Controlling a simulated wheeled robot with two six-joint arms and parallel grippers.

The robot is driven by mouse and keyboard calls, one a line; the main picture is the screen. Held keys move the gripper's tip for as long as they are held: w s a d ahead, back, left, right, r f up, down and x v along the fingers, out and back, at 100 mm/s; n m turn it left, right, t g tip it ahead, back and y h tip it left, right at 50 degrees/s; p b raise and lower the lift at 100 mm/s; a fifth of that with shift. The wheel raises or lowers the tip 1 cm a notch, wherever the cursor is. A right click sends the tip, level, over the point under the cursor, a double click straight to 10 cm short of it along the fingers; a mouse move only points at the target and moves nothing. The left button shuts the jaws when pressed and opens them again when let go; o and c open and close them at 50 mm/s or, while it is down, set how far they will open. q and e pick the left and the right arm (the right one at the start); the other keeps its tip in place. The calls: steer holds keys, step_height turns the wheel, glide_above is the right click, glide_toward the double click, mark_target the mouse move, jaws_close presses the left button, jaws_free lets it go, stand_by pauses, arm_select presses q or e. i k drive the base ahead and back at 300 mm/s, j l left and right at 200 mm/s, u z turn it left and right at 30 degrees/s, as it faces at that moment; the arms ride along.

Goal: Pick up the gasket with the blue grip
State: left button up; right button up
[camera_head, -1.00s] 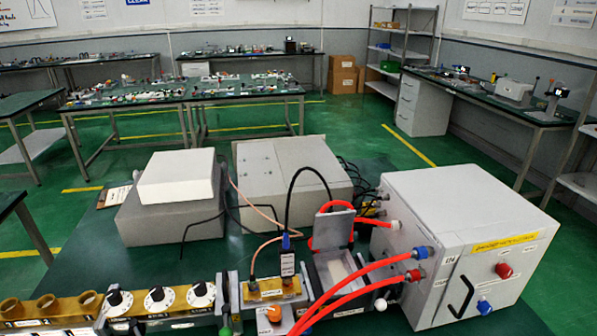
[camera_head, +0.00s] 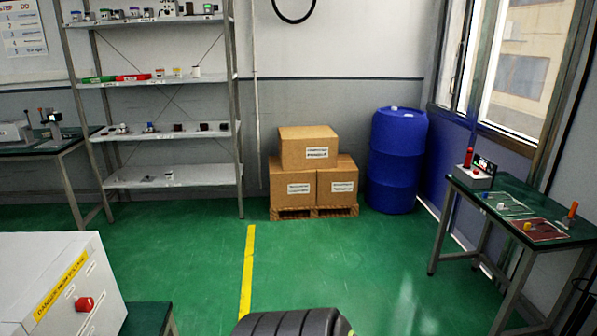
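I cannot make out a gasket with a blue grip in this view. On the small table (camera_head: 557,238) at the right lie a red mat (camera_head: 545,232) and a pale sheet with small parts on them, too small to tell apart. An orange-handled item (camera_head: 572,212) stands at that table's right edge. Neither gripper is in view; only a dark ribbed part shows at the bottom edge.
A white cabinet (camera_head: 30,275) with a red knob stands at the lower left. A shelf rack (camera_head: 170,178), cardboard boxes (camera_head: 300,187) on a pallet and a blue barrel (camera_head: 397,160) line the back. The green floor (camera_head: 360,260) between is clear.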

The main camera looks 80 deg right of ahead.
mark_target(485, 194)
steer(key=z, duration=4.05)
steer(key=i+j+z, duration=0.1)
steer(key=i+z, duration=0.2)
steer(key=z, duration=0.15)
steer(key=i+j+z, duration=0.2)
steer(key=z, duration=0.3)
steer(key=i+j+z, duration=0.1)
steer(key=i+j, duration=0.35)
steer(key=j, duration=0.2)
steer(key=i+j+z, duration=0.25)
steer(key=i+j, duration=0.2)
steer(key=j, duration=0.3)
steer(key=i+j, duration=0.2)
steer(key=j, duration=0.15)
steer(key=i+j+z, duration=0.15)
steer(key=j, duration=0.25)
steer(key=i, duration=0.05)
